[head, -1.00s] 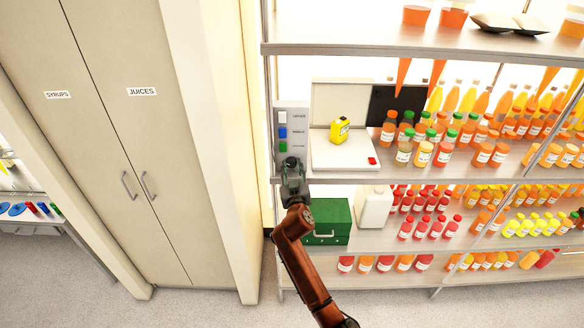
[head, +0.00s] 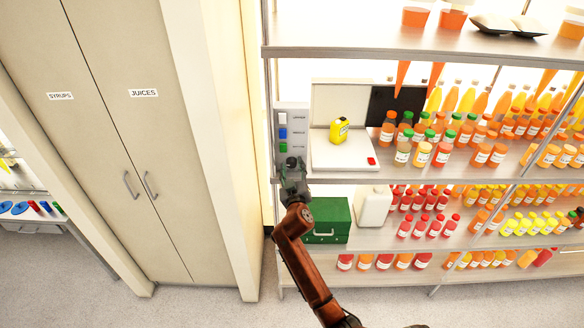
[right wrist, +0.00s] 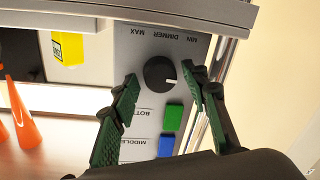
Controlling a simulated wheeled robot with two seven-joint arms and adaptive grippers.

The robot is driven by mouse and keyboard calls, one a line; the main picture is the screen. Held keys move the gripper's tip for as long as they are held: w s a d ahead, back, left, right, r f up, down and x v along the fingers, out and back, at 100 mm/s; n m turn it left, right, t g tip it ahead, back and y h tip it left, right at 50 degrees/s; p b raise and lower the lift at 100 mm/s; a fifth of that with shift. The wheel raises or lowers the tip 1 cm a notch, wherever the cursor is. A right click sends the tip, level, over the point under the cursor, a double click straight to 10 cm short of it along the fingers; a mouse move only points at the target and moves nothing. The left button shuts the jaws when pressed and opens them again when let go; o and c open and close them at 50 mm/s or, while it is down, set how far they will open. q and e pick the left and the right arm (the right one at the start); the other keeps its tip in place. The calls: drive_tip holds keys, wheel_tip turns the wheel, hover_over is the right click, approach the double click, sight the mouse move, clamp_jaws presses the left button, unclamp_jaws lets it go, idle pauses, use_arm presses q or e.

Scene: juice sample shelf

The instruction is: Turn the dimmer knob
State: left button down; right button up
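The black dimmer knob (right wrist: 160,73) is round, with a white mark at its lower right edge. It sits on a grey control panel (right wrist: 135,47), under the words MIN, DIMMER and MAX, which appear upside down in the right wrist view. My right gripper (right wrist: 166,75) is open, with one green finger on each side of the knob and visible gaps to it. How deep the fingertips reach is unclear. In the head view my right gripper (head: 291,163) is at the panel's (head: 291,109) lower end and hides the knob. My left gripper is not in view.
Green (right wrist: 173,117) and blue (right wrist: 165,146) switches lie close to the knob. A metal shelf post (right wrist: 217,60) stands beside the panel. A white scale-like device (head: 325,158) bears a yellow container (head: 340,130). A green box (head: 329,222) sits below, near my arm.

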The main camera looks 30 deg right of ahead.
idle(0.3)
drive_tip(key=v, duration=1.2)
